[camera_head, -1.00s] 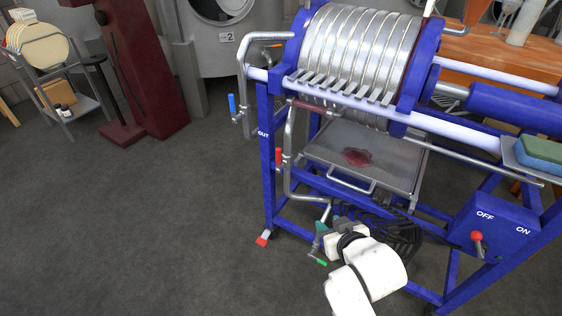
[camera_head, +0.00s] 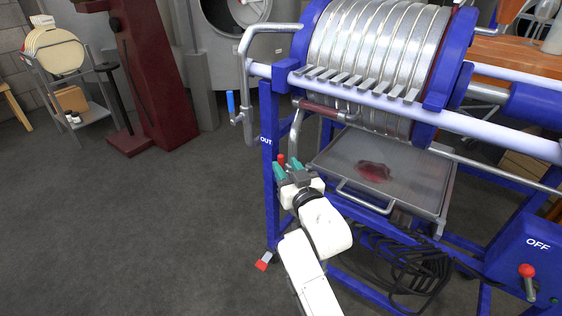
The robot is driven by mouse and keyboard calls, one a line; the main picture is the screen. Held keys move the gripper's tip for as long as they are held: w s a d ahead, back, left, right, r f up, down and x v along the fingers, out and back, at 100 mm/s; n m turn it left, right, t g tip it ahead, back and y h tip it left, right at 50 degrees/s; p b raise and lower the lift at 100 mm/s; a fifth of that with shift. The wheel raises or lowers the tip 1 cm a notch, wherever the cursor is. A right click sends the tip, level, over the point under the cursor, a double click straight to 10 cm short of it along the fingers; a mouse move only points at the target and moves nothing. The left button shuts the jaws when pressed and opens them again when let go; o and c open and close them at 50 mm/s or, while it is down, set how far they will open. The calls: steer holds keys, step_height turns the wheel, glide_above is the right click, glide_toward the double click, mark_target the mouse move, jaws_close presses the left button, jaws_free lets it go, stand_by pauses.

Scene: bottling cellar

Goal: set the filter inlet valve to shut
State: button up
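A red valve handle (camera_head: 281,159) sits on the lower grey pipe of the blue plate filter. Only its top shows, pointing up; the valve body is hidden behind my gripper. My gripper (camera_head: 288,167) is just in front of it, its two teal fingertips apart. I cannot tell whether the handle lies between them or is touched. A blue valve handle (camera_head: 230,102) stands upright on the left pipe, near the post lettered OUT (camera_head: 266,141). No label for the inlet is readable.
A switch box (camera_head: 520,250) with a red-knobbed lever is at the lower right. Coiled black hose (camera_head: 410,270) lies below. The floor on the left is clear.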

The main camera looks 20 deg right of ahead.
mark_target(282, 161)
steer(key=shift+w+a+b, duration=0.1)
steer(key=shift+w+b, duration=0.35)
steer(key=shift+w, duration=1.8)
jaws_close()
